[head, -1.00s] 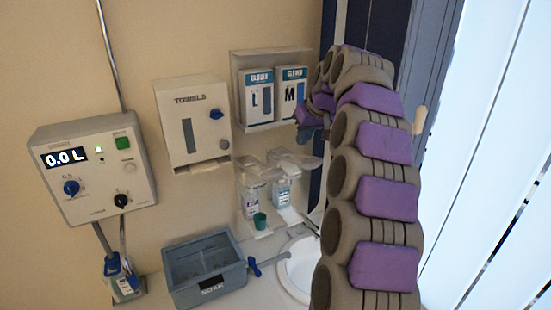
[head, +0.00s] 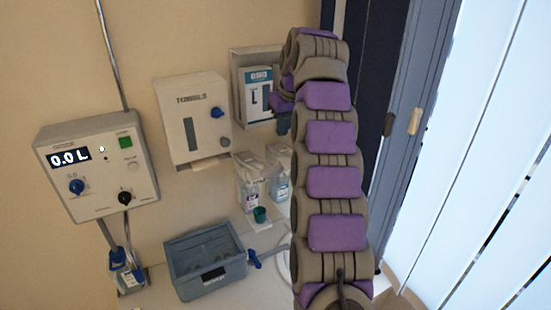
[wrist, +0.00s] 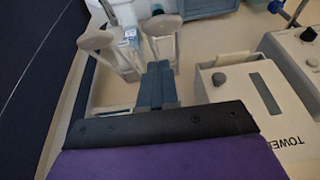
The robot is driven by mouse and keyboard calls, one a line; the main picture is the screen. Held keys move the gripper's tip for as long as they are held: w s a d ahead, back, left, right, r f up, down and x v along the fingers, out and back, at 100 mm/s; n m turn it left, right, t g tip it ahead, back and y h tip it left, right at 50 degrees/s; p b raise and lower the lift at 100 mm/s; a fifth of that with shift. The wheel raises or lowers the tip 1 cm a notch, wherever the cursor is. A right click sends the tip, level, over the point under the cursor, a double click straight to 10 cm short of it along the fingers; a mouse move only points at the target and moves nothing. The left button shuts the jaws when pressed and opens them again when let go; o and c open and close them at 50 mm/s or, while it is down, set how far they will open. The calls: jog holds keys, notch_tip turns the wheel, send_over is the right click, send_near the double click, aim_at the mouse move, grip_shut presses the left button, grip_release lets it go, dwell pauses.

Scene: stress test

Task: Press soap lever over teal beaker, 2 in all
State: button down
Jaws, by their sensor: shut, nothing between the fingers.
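The teal beaker (head: 260,214) stands on a small shelf under the left of two wall soap dispensers. The left dispenser (head: 246,192) holds a bottle with a purple label. The right dispenser (head: 278,186) is partly covered by my arm. In the wrist view two grey lever paddles, one left (wrist: 95,40) and one nearer the middle (wrist: 161,25), stick out from the dispensers. My gripper (wrist: 157,75) is shut and empty, close to the nearer paddle; contact cannot be told. In the head view my gripper (head: 283,123) is small, above the dispensers.
The towel dispenser (head: 193,120) is left of my gripper. A glove box (head: 259,92) hangs behind my arm. A control box reading 0.0 L (head: 95,165) is far left. The sink is mostly hidden.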

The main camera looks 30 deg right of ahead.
jog(key=s+b+x, duration=0.1)
jog(key=b+x, duration=0.3)
jog(key=x, duration=0.9)
jog(key=shift+a+f, duration=0.2)
jog(key=shift+f, duration=0.35)
jog(key=shift+w, duration=0.15)
jog(key=s+f+t+b, duration=0.3)
jog(key=f+b, duration=0.4)
jog(key=b, duration=0.2)
jog(key=shift+f, duration=0.4)
jog(key=shift+a, duration=0.1)
